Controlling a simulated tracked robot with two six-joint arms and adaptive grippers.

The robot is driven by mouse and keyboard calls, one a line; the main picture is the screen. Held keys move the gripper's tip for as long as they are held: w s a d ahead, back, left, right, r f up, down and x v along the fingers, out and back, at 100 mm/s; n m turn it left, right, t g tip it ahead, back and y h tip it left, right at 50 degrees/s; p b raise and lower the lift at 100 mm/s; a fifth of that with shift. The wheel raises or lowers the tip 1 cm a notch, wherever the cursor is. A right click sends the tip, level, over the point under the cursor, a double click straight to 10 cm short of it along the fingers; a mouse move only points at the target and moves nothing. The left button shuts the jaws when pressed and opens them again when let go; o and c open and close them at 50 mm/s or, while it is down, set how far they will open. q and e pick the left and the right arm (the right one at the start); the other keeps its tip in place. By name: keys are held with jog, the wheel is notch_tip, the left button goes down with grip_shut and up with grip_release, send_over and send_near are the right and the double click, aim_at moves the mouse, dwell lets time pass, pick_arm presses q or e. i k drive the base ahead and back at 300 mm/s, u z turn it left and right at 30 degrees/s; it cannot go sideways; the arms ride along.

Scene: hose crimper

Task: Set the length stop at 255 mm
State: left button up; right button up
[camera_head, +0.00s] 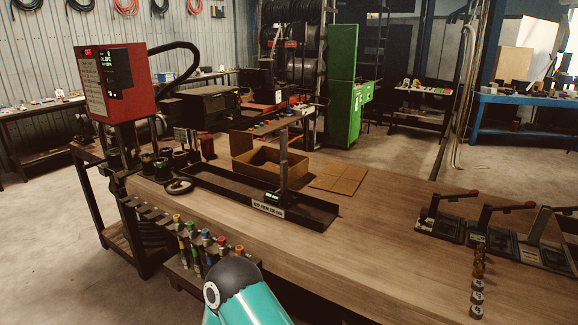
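A long black tray (225,193) lies on the wooden workbench (345,235), left of its middle. A grey upright post (284,160) with a bar across its top stands at the tray's right part. A white label (268,210) is on the tray's front edge. I cannot tell for sure which part is the length stop, or its setting. Neither gripper shows; only a teal and black link of my arm rises at the bottom.
A red machine (118,82) with a lit display stands at the bench's left end. An open cardboard box (268,160) sits behind the tray. Several lever tools (440,225) and stacked metal fittings (478,275) are at the right. A tool rack (185,235) lines the front-left edge. The bench's middle is clear.

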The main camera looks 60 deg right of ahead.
aim_at(281, 197)
jog(key=z, duration=0.45)
jog(key=i, duration=1.1)
jog(key=z, duration=0.75)
jog(key=k, duration=0.75)
jog(key=z, duration=0.3)
jog(key=i, duration=0.8)
jog(key=u, duration=0.1)
